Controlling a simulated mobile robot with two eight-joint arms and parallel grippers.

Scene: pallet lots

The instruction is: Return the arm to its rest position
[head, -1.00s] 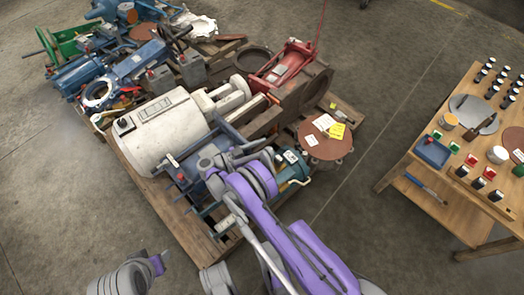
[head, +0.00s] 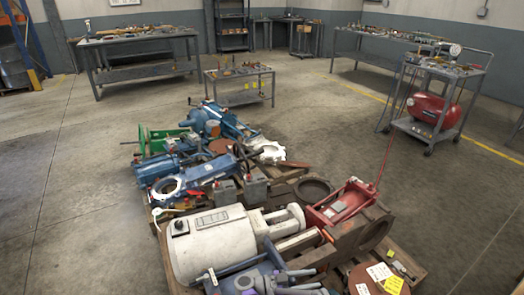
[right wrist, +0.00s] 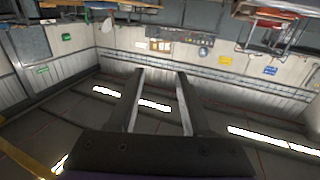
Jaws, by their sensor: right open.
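My right gripper (head: 268,284) shows low in the head view, at the bottom edge, in front of the blue-grey machinery on the near part of the pallet load. Most of the right arm is cut off by the frame. In the right wrist view the two dark fingers of my right gripper (right wrist: 160,72) stand apart with nothing between them. That view looks upside down, with walls, furniture and strip lights beyond the fingers. My left gripper is not in view.
A pallet load with a white cylindrical motor (head: 218,240), a red jack (head: 342,203) and blue machinery (head: 190,172) fills the middle front. A cart (head: 440,92) holding a red tank stands right. Workbenches (head: 135,50) line the back. Floor at left is clear.

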